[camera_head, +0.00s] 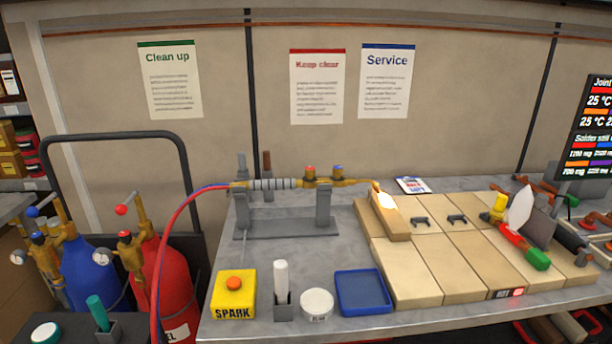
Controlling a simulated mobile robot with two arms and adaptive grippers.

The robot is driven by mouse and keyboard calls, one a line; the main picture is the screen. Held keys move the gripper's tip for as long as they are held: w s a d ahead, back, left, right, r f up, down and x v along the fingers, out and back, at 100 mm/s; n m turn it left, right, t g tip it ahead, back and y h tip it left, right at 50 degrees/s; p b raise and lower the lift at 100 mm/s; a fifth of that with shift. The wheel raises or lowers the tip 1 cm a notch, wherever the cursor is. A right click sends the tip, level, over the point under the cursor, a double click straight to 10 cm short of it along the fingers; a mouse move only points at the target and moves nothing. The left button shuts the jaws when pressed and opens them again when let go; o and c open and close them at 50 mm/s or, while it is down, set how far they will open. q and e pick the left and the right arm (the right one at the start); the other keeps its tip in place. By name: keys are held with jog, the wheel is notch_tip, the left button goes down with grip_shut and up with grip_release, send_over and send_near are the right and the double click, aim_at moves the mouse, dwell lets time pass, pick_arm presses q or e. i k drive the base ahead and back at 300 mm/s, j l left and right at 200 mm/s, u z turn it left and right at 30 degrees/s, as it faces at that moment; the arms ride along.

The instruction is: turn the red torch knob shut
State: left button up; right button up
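The brass torch (350,182) lies level across a grey stand (288,226) on the workbench. Its red knob (310,169) sits on top of the brass body. A blue knob (337,168) is just right of it, towards the tip. The torch tip bends down at the right, and a bright glow (388,201) shows there against a tan brick. Red and blue hoses (178,215) run from the torch's left end down to the cylinders. Neither of my grippers is in view. I cannot tell from this view how far the red knob is turned.
A yellow SPARK box (234,294), a white stick in a holder (281,285), a round white tin (317,303) and a blue tray (362,292) stand in front. Tan bricks (415,271) and tools fill the right. Red (172,288) and blue (88,276) cylinders stand left.

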aim_at(309, 171)
jog(key=l+u, duration=1.05)
jog(key=k+j, duration=0.05)
